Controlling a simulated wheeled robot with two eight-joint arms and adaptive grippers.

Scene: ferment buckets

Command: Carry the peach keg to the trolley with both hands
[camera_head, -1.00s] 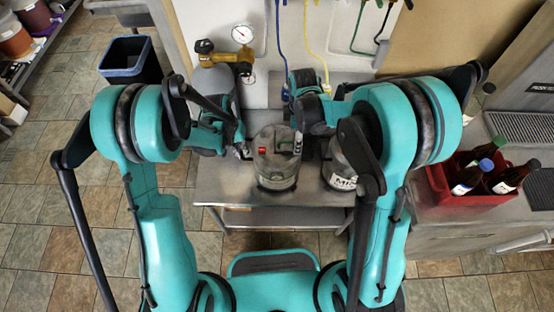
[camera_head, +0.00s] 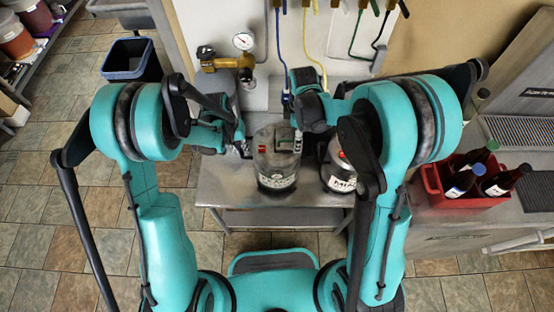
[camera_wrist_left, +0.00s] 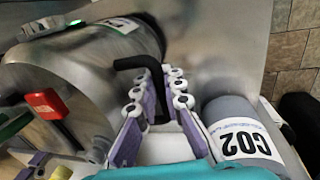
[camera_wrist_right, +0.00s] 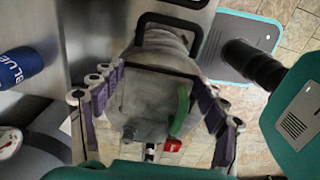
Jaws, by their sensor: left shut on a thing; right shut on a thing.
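A grey steel keg (camera_head: 277,160) with a label too small to read is upright between my two grippers above a steel table. My left gripper (camera_head: 243,146) is at its left side. In the left wrist view, its fingers (camera_wrist_left: 158,95) are closed around the keg's black bent handle (camera_wrist_left: 138,62). My right gripper (camera_head: 299,132) is at the keg's far right side, shut on it. In the right wrist view, its fingers (camera_wrist_right: 155,90) flank the keg top (camera_wrist_right: 150,95), and the exact grip is hidden. I cannot identify the trolley for certain.
A second keg (camera_head: 338,178) stands close on the right, partly behind my right arm. The steel table (camera_head: 215,190) has a lower shelf. A CO2 cylinder (camera_wrist_left: 240,135) is beside my left gripper. A red crate of bottles (camera_head: 432,190) sits on the right counter.

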